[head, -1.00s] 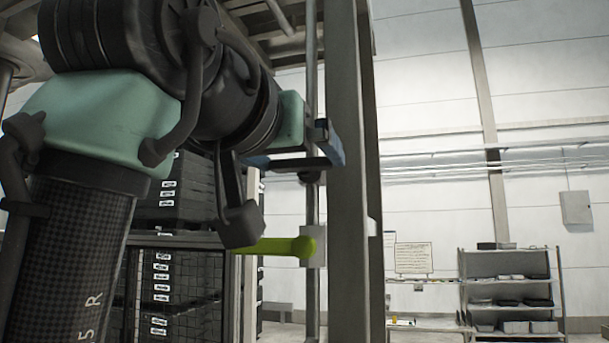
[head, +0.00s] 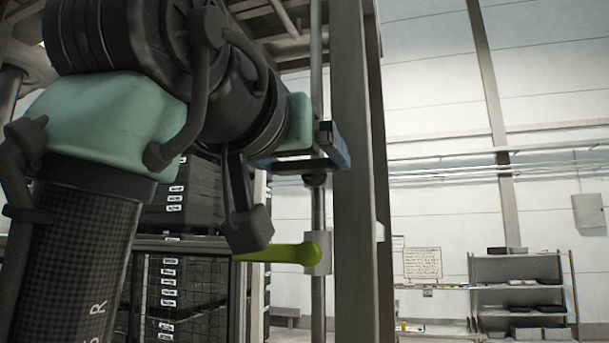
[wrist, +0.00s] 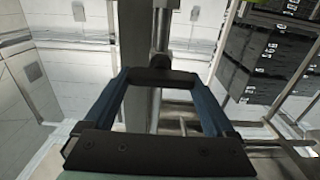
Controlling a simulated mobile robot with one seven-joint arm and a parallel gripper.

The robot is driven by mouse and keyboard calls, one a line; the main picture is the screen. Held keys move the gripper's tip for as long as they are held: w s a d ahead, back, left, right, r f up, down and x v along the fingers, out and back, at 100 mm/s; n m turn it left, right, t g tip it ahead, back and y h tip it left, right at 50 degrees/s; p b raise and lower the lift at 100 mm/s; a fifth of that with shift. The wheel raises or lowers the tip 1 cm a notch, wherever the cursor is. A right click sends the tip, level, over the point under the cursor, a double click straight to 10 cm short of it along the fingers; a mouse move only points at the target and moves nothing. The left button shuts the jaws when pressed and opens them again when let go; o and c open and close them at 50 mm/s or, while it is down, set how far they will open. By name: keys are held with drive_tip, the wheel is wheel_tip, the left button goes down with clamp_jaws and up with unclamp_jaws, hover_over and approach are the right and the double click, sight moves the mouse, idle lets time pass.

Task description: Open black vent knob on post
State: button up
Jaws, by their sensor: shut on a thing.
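The black knob (wrist: 162,72) sits on a grey vertical pipe (wrist: 161,28) beside the post. In the wrist view it spans the gap between my two blue fingertips, which press on its ends. In the head view only a dark lower part of the knob (head: 315,180) shows, just below my gripper (head: 328,147); the rest is hidden behind the fingers. My gripper is shut on the knob. I cannot tell from these frames how far the knob is turned.
A wide grey post (head: 355,190) stands right of the pipe, close to my fingers. A yellow-green lever (head: 285,253) sticks out left from the pipe, below my gripper. Stacked black crates (head: 180,285) stand behind at left. A metal shelf (head: 520,290) stands far right.

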drive_tip(key=n+b, duration=0.1)
drive_tip(key=n, duration=0.3)
drive_tip(key=shift+w+f+n, duration=0.1)
drive_tip(key=shift+n, duration=0.3)
drive_tip(key=n+b, duration=0.1)
drive_tip(key=n, duration=0.3)
drive_tip(key=shift+n, duration=0.3)
drive_tip(key=n+b, duration=0.1)
drive_tip(key=n, duration=0.4)
drive_tip(key=shift+a, duration=0.15)
drive_tip(key=shift+n, duration=1.7)
